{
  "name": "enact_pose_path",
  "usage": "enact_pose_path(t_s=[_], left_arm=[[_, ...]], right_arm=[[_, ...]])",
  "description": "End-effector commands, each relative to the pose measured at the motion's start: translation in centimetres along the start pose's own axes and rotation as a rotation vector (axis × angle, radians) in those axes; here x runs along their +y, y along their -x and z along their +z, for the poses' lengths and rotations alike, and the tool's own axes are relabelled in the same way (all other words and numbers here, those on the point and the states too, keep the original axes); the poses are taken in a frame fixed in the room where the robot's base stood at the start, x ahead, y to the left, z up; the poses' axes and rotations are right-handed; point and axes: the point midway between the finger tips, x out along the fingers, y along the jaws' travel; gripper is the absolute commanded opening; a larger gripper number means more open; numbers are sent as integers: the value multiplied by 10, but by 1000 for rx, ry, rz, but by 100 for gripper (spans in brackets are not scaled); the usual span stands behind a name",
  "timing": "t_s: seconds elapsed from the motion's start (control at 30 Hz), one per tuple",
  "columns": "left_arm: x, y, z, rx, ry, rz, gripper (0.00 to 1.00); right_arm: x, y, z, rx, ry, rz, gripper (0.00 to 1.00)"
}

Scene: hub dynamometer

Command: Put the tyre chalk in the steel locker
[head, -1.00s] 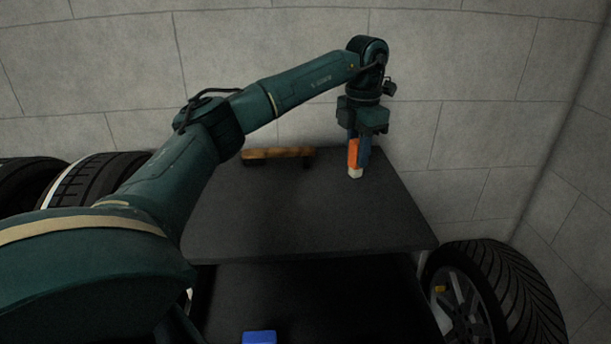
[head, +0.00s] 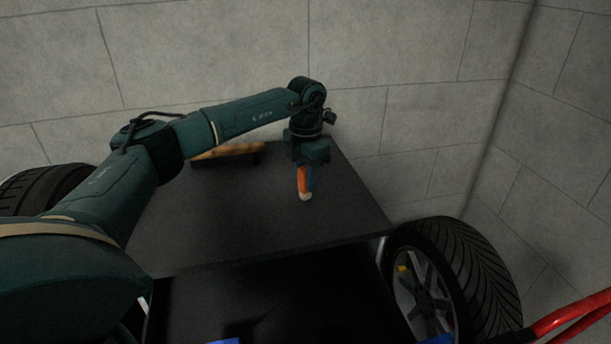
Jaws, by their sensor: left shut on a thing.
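The tyre chalk (head: 303,181), an orange stick with a white tip, is held pointing down in my left gripper (head: 306,165). The gripper is shut on it, above the dark table (head: 250,220) right of its middle. The chalk's upper end is hidden in the jaws. I cannot tell whether the white tip touches the table top. The steel locker is not in view. My right gripper is not in view.
A brown wooden piece (head: 228,151) lies at the table's back left. A tyre with a spoked wheel (head: 450,275) stands at the right, another tyre (head: 45,190) at the left. A red tubular thing (head: 575,318) is at lower right. Grey block walls (head: 420,60) close the back.

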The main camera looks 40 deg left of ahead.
Motion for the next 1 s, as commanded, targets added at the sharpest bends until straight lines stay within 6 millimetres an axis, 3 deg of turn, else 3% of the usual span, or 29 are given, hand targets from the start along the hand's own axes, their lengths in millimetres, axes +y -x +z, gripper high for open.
enact_pose_path(t_s=[0.33, 0.37, 0.6, 0.87, 1.0], left_arm=[[0, -4, 0, -1, -1, -1, 2], [0, -4, 0, -1, -1, 0, 27], [0, -4, 0, -1, 0, -1, 46], [0, -2, 1, -2, -1, 0, 47], [0, 10, 1, -4, 0, 0, 47]], right_arm=[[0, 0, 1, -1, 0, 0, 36], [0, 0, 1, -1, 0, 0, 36], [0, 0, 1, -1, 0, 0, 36], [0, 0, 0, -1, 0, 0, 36], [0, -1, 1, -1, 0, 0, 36]])
